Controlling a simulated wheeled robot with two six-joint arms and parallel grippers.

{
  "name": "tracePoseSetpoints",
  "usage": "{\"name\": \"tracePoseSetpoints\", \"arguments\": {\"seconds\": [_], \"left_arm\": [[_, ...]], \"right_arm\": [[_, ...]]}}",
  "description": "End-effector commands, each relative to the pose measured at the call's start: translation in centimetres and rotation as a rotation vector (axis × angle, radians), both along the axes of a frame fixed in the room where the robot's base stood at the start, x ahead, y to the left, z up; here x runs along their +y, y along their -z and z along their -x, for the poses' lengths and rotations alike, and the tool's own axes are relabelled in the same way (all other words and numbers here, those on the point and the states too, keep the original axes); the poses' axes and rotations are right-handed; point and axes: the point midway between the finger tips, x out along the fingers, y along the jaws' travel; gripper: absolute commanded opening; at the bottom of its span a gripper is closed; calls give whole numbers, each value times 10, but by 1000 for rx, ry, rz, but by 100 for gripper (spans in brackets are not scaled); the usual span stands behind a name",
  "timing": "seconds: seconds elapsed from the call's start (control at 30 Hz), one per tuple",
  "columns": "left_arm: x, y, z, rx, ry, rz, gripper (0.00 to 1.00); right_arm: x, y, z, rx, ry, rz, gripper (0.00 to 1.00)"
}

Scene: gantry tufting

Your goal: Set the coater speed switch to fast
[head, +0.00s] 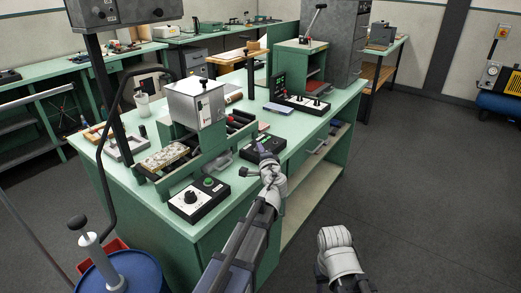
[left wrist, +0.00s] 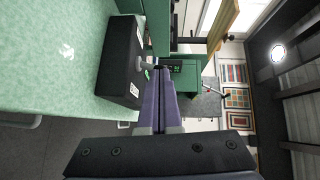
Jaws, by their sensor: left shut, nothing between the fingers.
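A low black control box (head: 270,150) sits on the green bench near its front edge. In the left wrist view the black box (left wrist: 122,62) shows pale markings and a small silver toggle lever (left wrist: 148,65) on its face. I cannot read the markings or tell the lever's setting. My left gripper (head: 257,145) is shut and empty over this box. In the left wrist view its purple fingertips (left wrist: 160,68) are right beside the lever; I cannot tell whether they touch it. On the right only my arm's pale wrist shows, and its fingers are out of sight.
Another black box (head: 198,199) with a knob and a green button sits at the bench's near corner. A panel with several levers (head: 300,103) stands farther back. A grey hopper machine (head: 196,103) stands left of my gripper. The floor at right is clear.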

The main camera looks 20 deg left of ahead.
Motion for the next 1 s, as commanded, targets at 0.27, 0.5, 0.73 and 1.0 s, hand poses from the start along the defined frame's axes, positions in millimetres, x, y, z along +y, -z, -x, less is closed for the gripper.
{"name": "tracePoseSetpoints", "arguments": {"seconds": [0.27,0.5,0.73,1.0], "left_arm": [[3,-4,-1,20,-1,52,0],[4,-6,-2,34,-1,90,0],[8,-12,-3,62,-2,169,0],[16,-20,-6,128,-3,350,0]], "right_arm": [[0,-13,0,0,0,0,50],[0,-22,0,0,0,0,50],[0,-41,0,0,0,0,50],[0,-78,0,0,1,0,50]]}}
